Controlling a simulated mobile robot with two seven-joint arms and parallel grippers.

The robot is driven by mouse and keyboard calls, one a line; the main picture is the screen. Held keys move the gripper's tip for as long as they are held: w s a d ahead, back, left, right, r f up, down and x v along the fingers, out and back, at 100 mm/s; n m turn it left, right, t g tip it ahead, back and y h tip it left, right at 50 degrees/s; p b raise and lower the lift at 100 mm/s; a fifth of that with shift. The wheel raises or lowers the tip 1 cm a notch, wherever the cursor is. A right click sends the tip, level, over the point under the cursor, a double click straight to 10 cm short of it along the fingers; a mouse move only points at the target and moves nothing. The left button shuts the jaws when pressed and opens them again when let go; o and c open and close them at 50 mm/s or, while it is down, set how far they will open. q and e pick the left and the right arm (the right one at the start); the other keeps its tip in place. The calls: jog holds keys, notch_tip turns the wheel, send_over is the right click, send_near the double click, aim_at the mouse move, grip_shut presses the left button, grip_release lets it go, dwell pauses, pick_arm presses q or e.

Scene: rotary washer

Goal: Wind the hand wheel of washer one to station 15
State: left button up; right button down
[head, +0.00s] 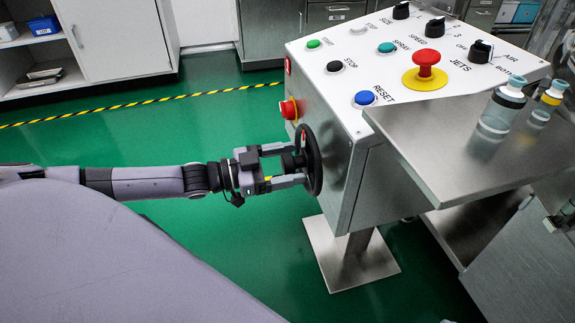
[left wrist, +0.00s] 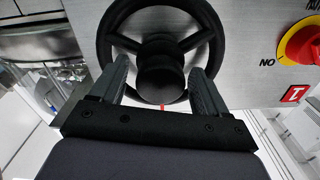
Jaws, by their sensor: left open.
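The black hand wheel (head: 313,160) is mounted on the left side face of the steel control box (head: 345,215). In the left wrist view the wheel (left wrist: 112,25) shows its rim, spokes and a round central hub (left wrist: 161,78). My left gripper (head: 298,163) is at the wheel, its fingers open on either side of the hub. In the left wrist view the left gripper (left wrist: 163,88) has one finger on each side of the hub, with no clear sign of a grip. The lower rim is partly hidden by the gripper. No station reading is legible. My right gripper is not in view.
A red knob on yellow (head: 289,109) sits on the same face above the wheel; it also shows in the left wrist view (left wrist: 302,45). The sloped top carries buttons and a red emergency stop (head: 426,63). A steel shelf (head: 440,150) with bottles juts out right. Green floor lies clear behind the arm.

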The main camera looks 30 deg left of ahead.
pick_arm(q)
jog(key=shift+w, duration=0.1)
grip_shut()
dwell(0.3)
